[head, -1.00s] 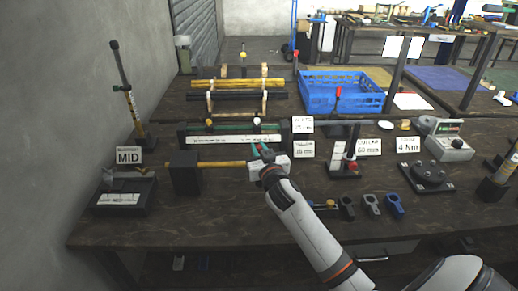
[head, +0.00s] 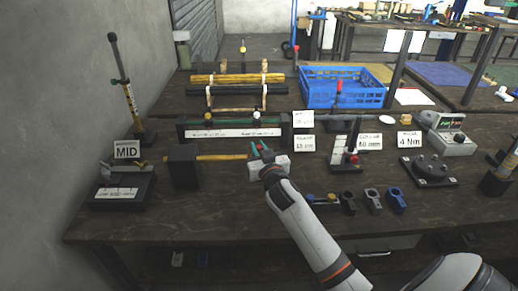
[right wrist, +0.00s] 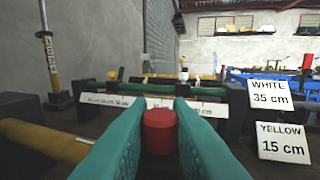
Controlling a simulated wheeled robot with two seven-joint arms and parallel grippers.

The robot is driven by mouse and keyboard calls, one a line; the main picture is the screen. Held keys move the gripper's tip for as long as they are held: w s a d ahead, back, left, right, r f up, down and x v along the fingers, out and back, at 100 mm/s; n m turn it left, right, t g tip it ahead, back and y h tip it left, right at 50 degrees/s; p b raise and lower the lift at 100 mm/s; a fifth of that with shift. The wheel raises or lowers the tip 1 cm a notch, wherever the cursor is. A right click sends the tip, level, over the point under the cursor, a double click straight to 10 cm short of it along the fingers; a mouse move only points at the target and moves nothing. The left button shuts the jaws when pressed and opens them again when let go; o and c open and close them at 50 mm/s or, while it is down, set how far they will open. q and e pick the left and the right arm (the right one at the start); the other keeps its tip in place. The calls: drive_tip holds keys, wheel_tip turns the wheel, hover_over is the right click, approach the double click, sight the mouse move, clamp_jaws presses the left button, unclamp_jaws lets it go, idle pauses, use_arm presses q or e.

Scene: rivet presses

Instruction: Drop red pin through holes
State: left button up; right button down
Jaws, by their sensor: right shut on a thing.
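My right gripper (head: 260,149) has teal fingers shut on the red pin (right wrist: 160,130). In the right wrist view the pin's round red head stands between the two fingers (right wrist: 158,140); its lower part is hidden. In the head view the gripper is over a pale block (head: 278,165) at the right end of a yellow rod (head: 222,157). The holes are hidden by the gripper, so I cannot tell how far in the pin is. My left gripper is not in view.
Behind the gripper is a long gauge with a white strip (head: 232,133). A press with a red knob (head: 352,150) stands to the right. Several small clamps (head: 373,199) lie in front. A blue crate (head: 345,92) sits farther back.

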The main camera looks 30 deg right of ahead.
drive_tip(key=shift+f, duration=0.2)
drive_tip(key=c, duration=1.3)
unclamp_jaws()
drive_tip(key=shift+o, duration=0.2)
drive_tip(key=v, duration=1.2)
drive_tip(key=shift+r+b, duration=0.15)
drive_tip(key=shift+b, duration=0.25)
drive_tip(key=shift+a, duration=0.1)
